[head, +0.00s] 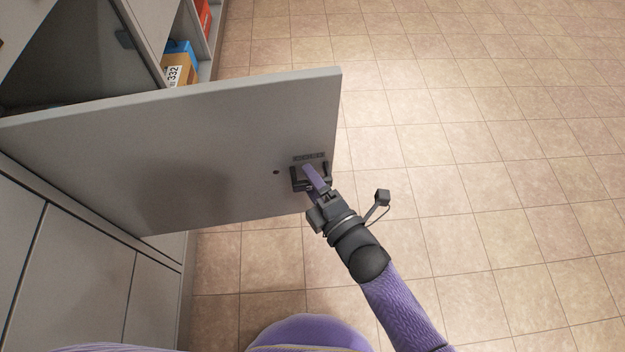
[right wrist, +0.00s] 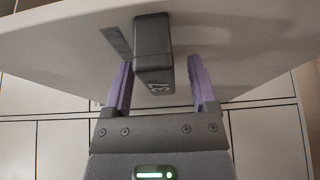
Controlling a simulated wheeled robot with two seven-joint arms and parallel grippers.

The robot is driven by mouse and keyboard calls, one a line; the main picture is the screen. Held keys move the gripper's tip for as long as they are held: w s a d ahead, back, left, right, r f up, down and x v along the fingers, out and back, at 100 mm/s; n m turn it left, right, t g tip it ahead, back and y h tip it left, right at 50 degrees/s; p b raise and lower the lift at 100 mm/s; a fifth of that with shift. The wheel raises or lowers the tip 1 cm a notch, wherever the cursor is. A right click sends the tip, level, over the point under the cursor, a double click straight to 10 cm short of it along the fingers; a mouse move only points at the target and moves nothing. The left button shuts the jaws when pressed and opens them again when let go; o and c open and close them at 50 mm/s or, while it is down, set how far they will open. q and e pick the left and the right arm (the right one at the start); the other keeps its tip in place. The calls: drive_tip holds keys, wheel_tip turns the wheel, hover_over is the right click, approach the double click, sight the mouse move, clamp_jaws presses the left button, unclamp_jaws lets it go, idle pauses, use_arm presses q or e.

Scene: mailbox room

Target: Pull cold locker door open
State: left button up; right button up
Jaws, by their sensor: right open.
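The grey locker door (head: 200,150) stands swung out from the locker bank in the head view, with its free edge to the right. A dark handle (head: 297,181) sits near that free edge, below a small dark plate. My right gripper (head: 311,172) is at the handle. In the right wrist view my right gripper (right wrist: 158,85) is open, with one purple finger on each side of the dark handle block (right wrist: 153,55) on the door (right wrist: 235,40). A gap shows between the handle and the right finger. My left gripper is not in view.
The locker bank (head: 60,270) runs along the left, with shut doors at the lower left. Behind the door, open compartments hold a brown box labelled 332 (head: 180,72), a blue box and a red item. The tiled floor (head: 480,150) on the right is clear.

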drive_tip(key=shift+s+d, duration=0.1)
drive_tip(key=shift+s, duration=0.05)
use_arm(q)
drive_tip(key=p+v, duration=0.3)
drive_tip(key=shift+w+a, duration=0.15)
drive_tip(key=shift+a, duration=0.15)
use_arm(e)
drive_tip(key=v, duration=0.9)
drive_tip(key=shift+s+d, duration=0.15)
drive_tip(key=shift+s, duration=0.1)
